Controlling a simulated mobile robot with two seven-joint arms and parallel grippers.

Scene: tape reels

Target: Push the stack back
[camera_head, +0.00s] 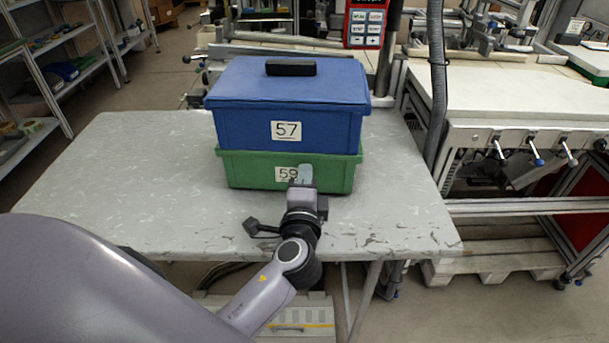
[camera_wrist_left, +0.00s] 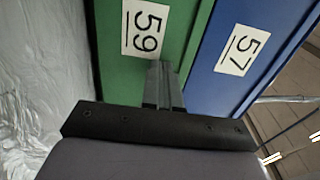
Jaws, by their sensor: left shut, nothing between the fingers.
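A stack of two boxes stands on the grey table (camera_head: 120,180). The blue box (camera_head: 240,128), labelled 57 with a black handle on its lid, sits on top of the green box (camera_head: 250,172), labelled 59. My left gripper (camera_head: 305,172) is shut and empty, its fingertips at the green box's front face beside the 59 label. In the left wrist view the closed fingers (camera_wrist_left: 165,80) point at the green box (camera_wrist_left: 185,50), close to the seam with the blue box (camera_wrist_left: 212,90). I cannot tell whether they touch it. My right gripper is not in view.
The table is clear to the left and right of the stack, with a strip of room behind it. A white workbench (camera_head: 520,95) is at the right, shelves (camera_head: 60,75) at the left.

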